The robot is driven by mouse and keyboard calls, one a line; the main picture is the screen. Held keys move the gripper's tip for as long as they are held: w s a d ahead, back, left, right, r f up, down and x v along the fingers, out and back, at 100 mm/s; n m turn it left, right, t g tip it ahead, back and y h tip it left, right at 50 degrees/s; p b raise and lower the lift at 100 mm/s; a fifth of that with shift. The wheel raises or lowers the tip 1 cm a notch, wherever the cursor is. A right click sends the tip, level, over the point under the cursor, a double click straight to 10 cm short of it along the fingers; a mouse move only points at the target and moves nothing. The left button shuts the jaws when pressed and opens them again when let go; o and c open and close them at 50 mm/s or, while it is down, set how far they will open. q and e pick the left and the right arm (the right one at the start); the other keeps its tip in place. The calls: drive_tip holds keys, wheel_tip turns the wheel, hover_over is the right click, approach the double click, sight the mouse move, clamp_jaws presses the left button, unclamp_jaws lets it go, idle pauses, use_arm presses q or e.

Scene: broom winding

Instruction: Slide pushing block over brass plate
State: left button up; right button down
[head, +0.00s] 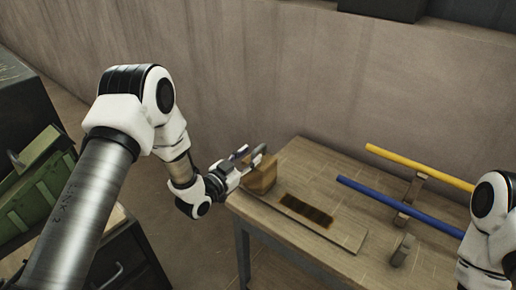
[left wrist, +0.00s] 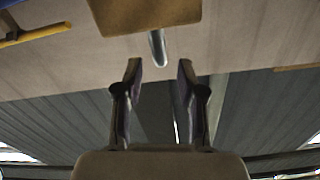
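The pushing block (head: 262,176) is a brown wooden block at the left end of a long wooden board (head: 346,237) on the table. A grey metal handle (left wrist: 157,47) sticks out from the block, whose brown face (left wrist: 145,14) shows at the top of the left wrist view. The brass plate (head: 307,211) appears as a dark brown strip in the board, right of the block. My left gripper (head: 243,165) is at the block's left side. In the left wrist view its fingers (left wrist: 159,66) are open, with the handle just ahead, between their lines. My right gripper is out of view.
A yellow rod (head: 420,167) and a blue rod (head: 398,207) rest on small supports at the table's right. A grey rounded piece (head: 403,250) stands near them. A green crate (head: 38,190) is at far left. A wall runs behind the table (head: 322,162).

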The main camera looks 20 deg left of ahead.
sight(258, 148)
use_arm(q)
drive_tip(key=x, duration=0.4)
drive_tip(key=shift+w+f+p, duration=0.15)
drive_tip(key=shift+w+p, duration=0.05)
drive_tip(key=shift+p, duration=0.15)
drive_tip(key=shift+w+a+f, duration=0.1)
drive_tip(key=shift+w, duration=0.05)
clamp_jaws()
